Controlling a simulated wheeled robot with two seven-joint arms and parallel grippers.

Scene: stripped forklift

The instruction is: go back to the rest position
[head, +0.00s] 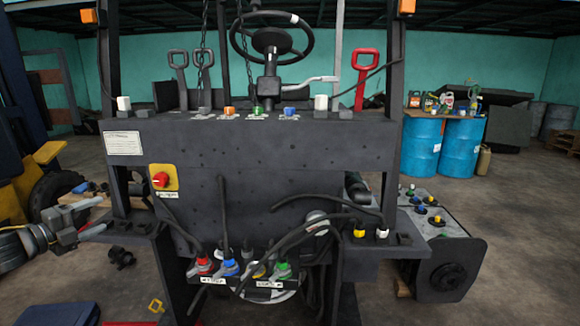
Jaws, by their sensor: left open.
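My left gripper (96,216) shows at the left edge of the head view, its arm coming in from the left. Its two pale fingers are spread apart with nothing between them. It is left of the stripped forklift (270,150), a dark grey body with a steering wheel on top. My right gripper is not in view.
The forklift carries a red rotary switch (161,180) on a yellow plate and several coloured connectors low in front. Loose black cables hang there. A dark unit (446,262) stands at the right. Blue drums (421,147) stand behind it. A blue box (58,314) lies on the floor.

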